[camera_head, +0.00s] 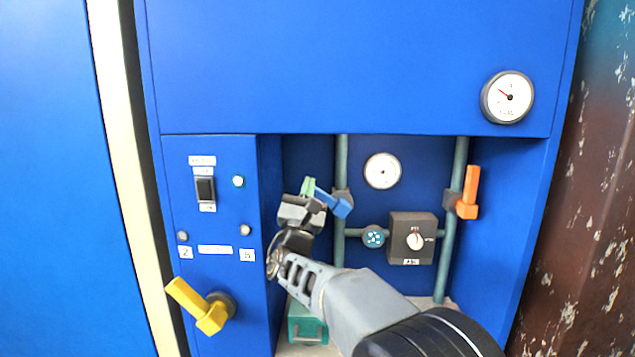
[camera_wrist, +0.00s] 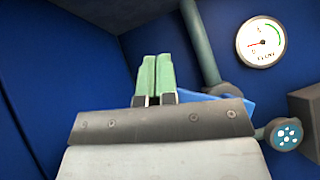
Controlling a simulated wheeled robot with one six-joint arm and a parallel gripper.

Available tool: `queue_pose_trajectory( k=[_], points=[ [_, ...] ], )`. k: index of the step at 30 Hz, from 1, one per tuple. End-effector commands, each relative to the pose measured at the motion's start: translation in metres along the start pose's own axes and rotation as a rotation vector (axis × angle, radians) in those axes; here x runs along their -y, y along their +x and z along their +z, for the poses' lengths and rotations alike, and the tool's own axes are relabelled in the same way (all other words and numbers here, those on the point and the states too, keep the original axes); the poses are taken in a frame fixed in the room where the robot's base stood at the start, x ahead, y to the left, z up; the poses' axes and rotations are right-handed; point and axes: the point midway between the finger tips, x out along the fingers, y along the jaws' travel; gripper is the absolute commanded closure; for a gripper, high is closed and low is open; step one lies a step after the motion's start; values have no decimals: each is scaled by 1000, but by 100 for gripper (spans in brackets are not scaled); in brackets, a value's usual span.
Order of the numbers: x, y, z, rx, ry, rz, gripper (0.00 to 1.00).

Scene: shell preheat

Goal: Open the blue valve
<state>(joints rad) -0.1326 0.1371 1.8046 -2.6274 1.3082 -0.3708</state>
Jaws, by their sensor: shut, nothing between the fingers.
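The blue valve handle (camera_head: 335,203) sits on the left vertical pipe (camera_head: 341,158) inside the recess of the blue cabinet. In the head view it points left and slightly up from the pipe. My gripper (camera_head: 308,187) is shut and empty, with its green fingertips at the handle's left end. In the wrist view the fingertips (camera_wrist: 155,72) are together, and part of the blue handle (camera_wrist: 238,102) shows behind and to the right of them. My gripper's body hides the rest of it. I cannot tell whether the fingers touch the handle.
An orange valve handle (camera_head: 468,192) stands upright on the right pipe. A dark knob box (camera_head: 412,238) and a gauge (camera_head: 382,171) lie between the pipes. A yellow handle (camera_head: 200,306) sticks out at lower left. The recess's left wall is close to my gripper.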

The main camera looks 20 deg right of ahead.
Motion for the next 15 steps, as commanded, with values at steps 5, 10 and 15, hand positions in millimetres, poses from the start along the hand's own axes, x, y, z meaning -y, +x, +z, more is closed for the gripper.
queue_pose_trajectory(
  k=[5, 10, 15],
  points=[
    [8, -11, 35, 2, 1, 0, 100],
    [12, -18, 58, 1, 0, 1, 100],
    [15, -22, 70, 0, 0, 1, 100]
  ],
)
